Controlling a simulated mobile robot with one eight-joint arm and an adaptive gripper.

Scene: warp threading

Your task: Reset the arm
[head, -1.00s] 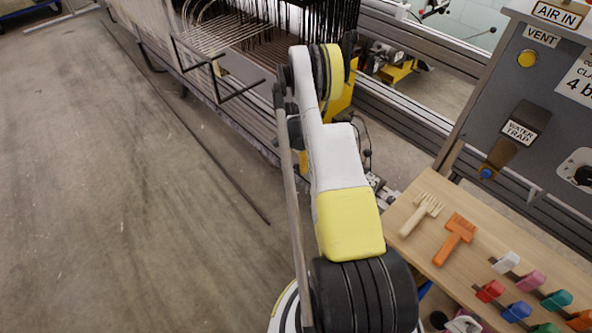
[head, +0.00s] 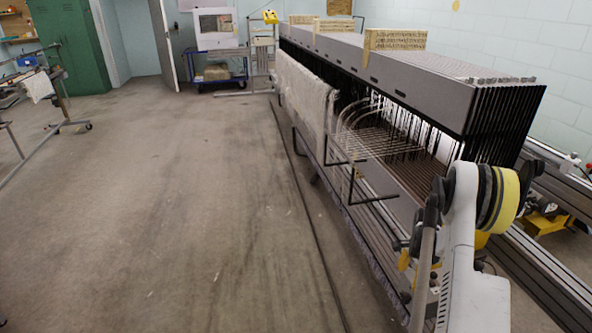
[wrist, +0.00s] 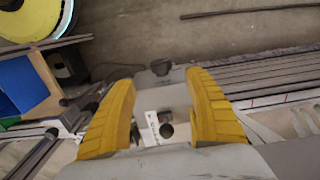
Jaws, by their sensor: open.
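My gripper (wrist: 160,115) shows in the wrist view with two yellow ribbed fingers spread apart. It is open and nothing is held between the fingers. Below it are a pale panel with dark knobs, and rails to the right. In the head view my white and yellow arm stands at the lower right beside the loom, and the gripper itself is hidden or out of frame there.
The long grey loom (head: 400,75) with black heddles runs along the right side. Black brackets (head: 345,180) stick out from its near side. A rail (head: 560,265) lies at the far right. Green lockers (head: 70,40) and a cart (head: 220,68) stand at the back.

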